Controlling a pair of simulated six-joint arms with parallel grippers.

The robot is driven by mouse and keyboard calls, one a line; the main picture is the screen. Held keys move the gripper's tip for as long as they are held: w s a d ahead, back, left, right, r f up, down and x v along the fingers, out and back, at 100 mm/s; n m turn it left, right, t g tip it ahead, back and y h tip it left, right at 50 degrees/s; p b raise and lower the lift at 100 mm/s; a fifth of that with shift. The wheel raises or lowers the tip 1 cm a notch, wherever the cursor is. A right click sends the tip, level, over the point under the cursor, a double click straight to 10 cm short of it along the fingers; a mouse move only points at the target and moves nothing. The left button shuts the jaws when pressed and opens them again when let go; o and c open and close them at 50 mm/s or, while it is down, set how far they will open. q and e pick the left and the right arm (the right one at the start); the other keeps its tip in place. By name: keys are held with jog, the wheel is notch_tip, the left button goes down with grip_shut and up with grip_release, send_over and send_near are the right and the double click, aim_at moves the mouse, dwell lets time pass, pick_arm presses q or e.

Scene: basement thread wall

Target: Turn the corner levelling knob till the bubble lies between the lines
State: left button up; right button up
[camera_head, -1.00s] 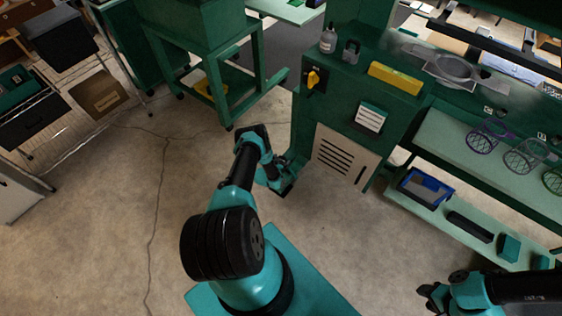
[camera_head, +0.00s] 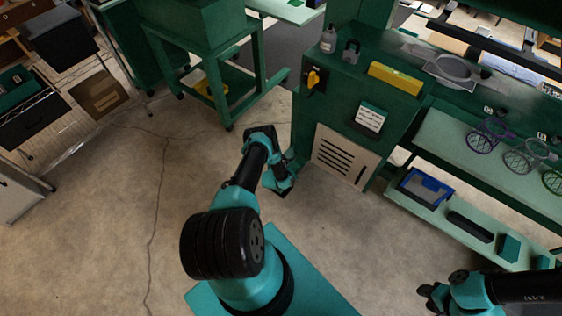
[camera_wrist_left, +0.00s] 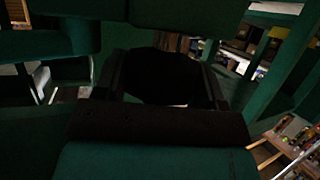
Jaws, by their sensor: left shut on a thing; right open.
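A dark round knob (camera_wrist_left: 165,76) fills the middle of the left wrist view, under a green body. My left gripper (camera_wrist_left: 163,92) is shut on it, a finger on each side. In the head view my left wrist (camera_head: 280,180) is low beside the corner of the green cabinet (camera_head: 345,105), and the knob is hidden there. A yellow level (camera_head: 395,78) lies on the cabinet top; its bubble and lines are too small to read. My right gripper (camera_head: 429,297) is open and empty at the lower right.
A grey bottle (camera_head: 328,41), a padlock-like object (camera_head: 351,50) and a magnifier-like object (camera_head: 455,68) stand or lie on top. A blue bin (camera_head: 425,187) sits on the lower shelf at right. The floor left of my arm is clear.

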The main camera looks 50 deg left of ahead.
pick_arm(q)
jog(key=shift+n+g+y, duration=0.7)
jog(key=shift+n+y, duration=0.4)
jog(key=shift+y, duration=0.1)
jog(key=o, duration=0.9)
jog(key=shift+s, duration=0.1)
jog(key=v, duration=1.7)
jog(key=shift+s+r, duration=0.1)
jog(key=shift+r, duration=0.1)
